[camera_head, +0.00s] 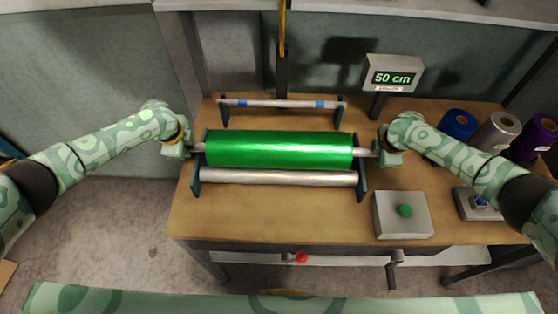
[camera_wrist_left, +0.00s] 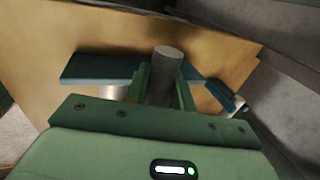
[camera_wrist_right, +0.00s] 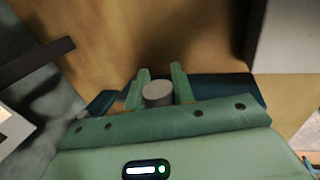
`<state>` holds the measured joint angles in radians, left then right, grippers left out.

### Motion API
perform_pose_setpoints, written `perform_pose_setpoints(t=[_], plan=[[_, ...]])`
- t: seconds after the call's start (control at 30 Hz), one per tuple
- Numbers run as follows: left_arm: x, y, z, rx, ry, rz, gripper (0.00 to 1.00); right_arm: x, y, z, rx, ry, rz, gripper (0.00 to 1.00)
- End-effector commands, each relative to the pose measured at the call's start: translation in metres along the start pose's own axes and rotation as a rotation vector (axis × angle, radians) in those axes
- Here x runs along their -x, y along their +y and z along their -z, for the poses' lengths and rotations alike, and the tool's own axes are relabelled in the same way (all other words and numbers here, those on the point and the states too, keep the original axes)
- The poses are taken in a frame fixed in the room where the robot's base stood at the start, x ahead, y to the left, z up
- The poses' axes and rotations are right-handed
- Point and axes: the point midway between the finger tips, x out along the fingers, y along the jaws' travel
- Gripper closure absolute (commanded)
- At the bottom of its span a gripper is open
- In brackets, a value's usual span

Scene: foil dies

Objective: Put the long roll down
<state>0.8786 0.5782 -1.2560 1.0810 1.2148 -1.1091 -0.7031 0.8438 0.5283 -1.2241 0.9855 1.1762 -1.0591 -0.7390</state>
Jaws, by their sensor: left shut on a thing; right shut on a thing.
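The long roll (camera_head: 280,150) is a shiny green foil roll on a grey core, lying level across the picture. My left gripper (camera_head: 188,148) is shut on the left core end, which also shows in the left wrist view (camera_wrist_left: 166,65). My right gripper (camera_head: 374,152) is shut on the right core end, which shows in the right wrist view (camera_wrist_right: 157,92). The roll lies at the machine's dark side plates (camera_head: 196,180), above and behind a bare silver roller (camera_head: 280,177). Whether the core touches the plates is hidden.
A thin bar with blue bands (camera_head: 282,103) stands behind the roll. A display (camera_head: 392,77) reads 50 cm. A grey box with a green button (camera_head: 404,210) sits front right. Blue (camera_head: 459,124), silver and purple rolls stand at the right. A red knob (camera_head: 301,257) is on the front bar.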

Motion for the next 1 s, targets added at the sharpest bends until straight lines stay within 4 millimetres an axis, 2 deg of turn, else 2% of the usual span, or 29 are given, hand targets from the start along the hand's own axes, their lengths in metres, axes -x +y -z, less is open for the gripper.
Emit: perform_pose_setpoints(t=[0.2, 0.23, 0.3, 0.8, 0.9, 1.0], plan=[[-0.008, 0.001, 0.003, 0.001, 0.006, 0.004, 1.0, -0.009, -0.001, 0.002, -0.001, 0.005, -0.003, 1.0], [-0.009, 0.002, 0.002, 0.0, 0.005, 0.001, 0.7, -0.009, -0.003, 0.002, 0.0, 0.004, -0.001, 0.7], [-0.009, 0.002, 0.002, 0.0, 0.004, 0.001, 0.54, -0.009, -0.003, 0.002, 0.0, 0.003, -0.001, 0.54], [-0.008, 0.003, 0.0, 0.001, 0.001, 0.001, 0.54, -0.009, -0.003, 0.0, 0.0, 0.001, 0.0, 0.54], [0.0, 0.002, 0.0, 0.0, 0.002, 0.0, 0.54, -0.009, -0.003, 0.0, 0.0, 0.001, 0.0, 0.54], [0.015, 0.002, 0.0, -0.001, 0.003, 0.002, 0.54, -0.009, -0.003, 0.0, 0.0, 0.001, 0.0, 0.54]])
